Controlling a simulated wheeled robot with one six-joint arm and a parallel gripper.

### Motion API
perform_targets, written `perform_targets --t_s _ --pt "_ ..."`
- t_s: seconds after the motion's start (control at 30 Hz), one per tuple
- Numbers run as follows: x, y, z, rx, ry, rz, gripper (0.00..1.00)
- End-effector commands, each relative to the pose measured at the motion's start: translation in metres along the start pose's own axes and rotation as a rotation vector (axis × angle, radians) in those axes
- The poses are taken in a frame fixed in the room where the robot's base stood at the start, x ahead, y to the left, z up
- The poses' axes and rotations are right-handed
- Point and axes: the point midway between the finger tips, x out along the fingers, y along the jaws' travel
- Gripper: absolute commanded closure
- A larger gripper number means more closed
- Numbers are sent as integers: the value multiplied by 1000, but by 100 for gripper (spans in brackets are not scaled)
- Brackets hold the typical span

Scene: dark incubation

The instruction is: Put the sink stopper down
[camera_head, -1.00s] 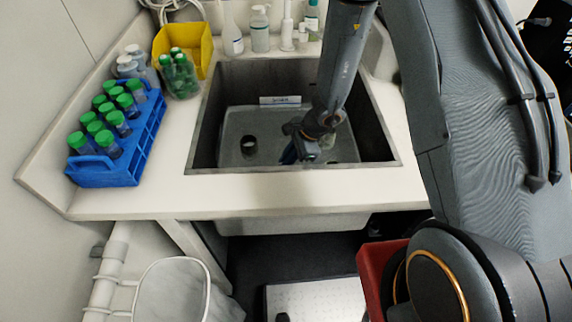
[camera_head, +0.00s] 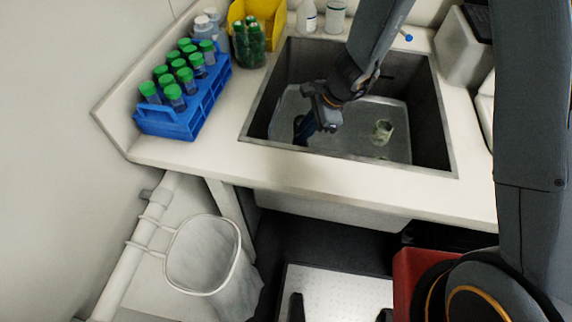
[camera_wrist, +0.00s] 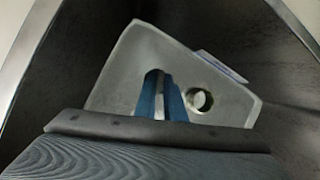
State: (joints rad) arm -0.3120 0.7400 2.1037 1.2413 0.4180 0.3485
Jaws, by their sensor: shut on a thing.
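My gripper (camera_head: 306,130) is inside the sink (camera_head: 270,130), at its left part and low near the floor, pointing down. It is shut on the sink stopper, which is mostly hidden by the blue fingers. The fingers also show in the wrist view (camera_wrist: 162,98), with a dark rounded patch around their upper part. In the head view a dark round shape sits right behind the fingertips. I cannot tell whether the fingertips or stopper touch the sink floor.
A blue rack (camera_head: 190,118) of green-capped tubes, a jar (camera_head: 248,45) and a yellow bin (camera_head: 262,18) are on the counter. A waste bin (camera_head: 203,255) is below. The front counter strip is clear.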

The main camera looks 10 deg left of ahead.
Motion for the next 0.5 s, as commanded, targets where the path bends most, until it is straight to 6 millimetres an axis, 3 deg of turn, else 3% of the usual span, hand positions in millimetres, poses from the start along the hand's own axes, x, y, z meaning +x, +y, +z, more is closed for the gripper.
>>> perform_targets --t_s 0.1,0.23,0.37,0.5 --pt "9 4 32 -35 -5 25 100" --pt "14 8 50 -52 -8 40 100" --pt "24 10 54 -57 -8 47 100" --pt "46 15 44 -54 -8 49 100"
